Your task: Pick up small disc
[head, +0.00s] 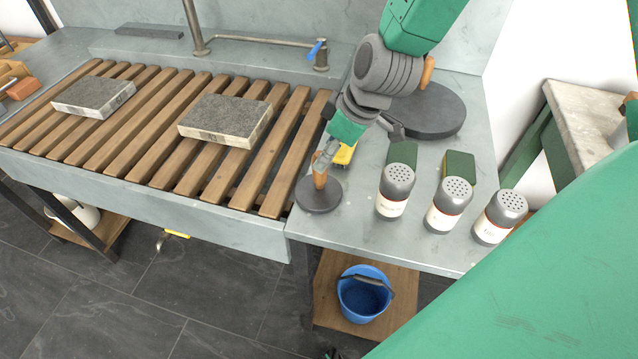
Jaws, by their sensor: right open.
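The small disc (318,197) is a dark grey round plate with an upright wooden handle. It lies flat on the grey counter beside the right end of the slatted rack. My right gripper (324,162) reaches down over it, with its fingertips at the top of the handle. The jaws are open; whether they touch the handle cannot be told. A larger dark disc (436,113) with a wooden handle lies farther back, partly hidden by my right arm. My left gripper is not in view.
Several shakers stand on the counter to the right, including one nearest the disc (396,191). Green-and-yellow sponges (459,168) lie behind them. Two stone slabs (226,118) rest on the wooden slats. A tap (197,40) stands behind. A blue bucket (364,296) sits on a low shelf.

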